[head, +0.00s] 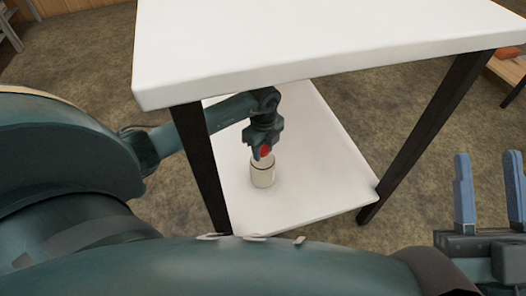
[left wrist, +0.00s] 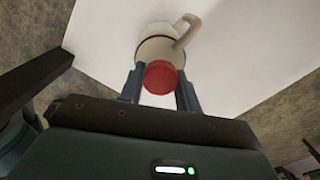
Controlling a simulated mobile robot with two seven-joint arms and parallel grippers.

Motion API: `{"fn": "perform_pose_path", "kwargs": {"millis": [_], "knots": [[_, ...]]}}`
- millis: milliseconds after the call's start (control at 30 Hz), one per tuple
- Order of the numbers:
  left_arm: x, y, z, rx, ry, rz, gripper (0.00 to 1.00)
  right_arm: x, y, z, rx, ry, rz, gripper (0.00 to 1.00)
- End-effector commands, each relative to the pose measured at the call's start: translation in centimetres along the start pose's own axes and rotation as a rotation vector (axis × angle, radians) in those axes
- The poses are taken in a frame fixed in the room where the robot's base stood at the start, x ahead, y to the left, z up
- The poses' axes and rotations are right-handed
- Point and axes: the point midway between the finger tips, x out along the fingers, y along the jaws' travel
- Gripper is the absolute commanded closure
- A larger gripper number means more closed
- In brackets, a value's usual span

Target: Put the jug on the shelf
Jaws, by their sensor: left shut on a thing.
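The cream jug (head: 262,175) with a red cap (head: 265,151) is upright at the white lower shelf (head: 315,185) of a table. Whether its base touches the shelf is not clear. In the left wrist view the jug (left wrist: 165,48) shows its side handle, and the red cap (left wrist: 160,77) sits between the fingers. My left gripper (head: 260,150) reaches in under the tabletop from the left, above the jug, and is shut on it at the cap. My right gripper (head: 488,170) is open and empty at the lower right, outside the table.
The white tabletop (head: 300,45) overhangs the shelf. Dark legs stand at the left (head: 202,160) and right (head: 425,140), the left one close to my left arm. The shelf around the jug is bare. A wooden bench (head: 508,68) stands at the far right.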

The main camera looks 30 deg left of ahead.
Motion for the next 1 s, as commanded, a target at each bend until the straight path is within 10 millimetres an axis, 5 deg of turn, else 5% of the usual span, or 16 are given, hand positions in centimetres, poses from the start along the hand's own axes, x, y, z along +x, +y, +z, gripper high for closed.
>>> {"fn": "perform_pose_path", "kwargs": {"millis": [367,400,667,1000], "knots": [[0.45,-0.03,0.04,-0.001,-0.001,-0.001,1.0,0.05,0.05,-0.14,-0.009,0.014,-0.001,0.64],[0.51,-0.02,0.05,-0.001,-0.001,-0.001,0.66,0.1,0.08,-0.22,-0.011,0.018,-0.001,0.64],[0.45,-0.01,0.04,0.0,-0.001,-0.001,0.45,0.11,0.08,-0.25,-0.01,0.018,-0.001,0.64],[-0.47,-0.03,0.07,0.0,-0.001,-0.002,0.45,0.36,0.19,-0.52,-0.007,0.013,-0.001,0.64]]}}
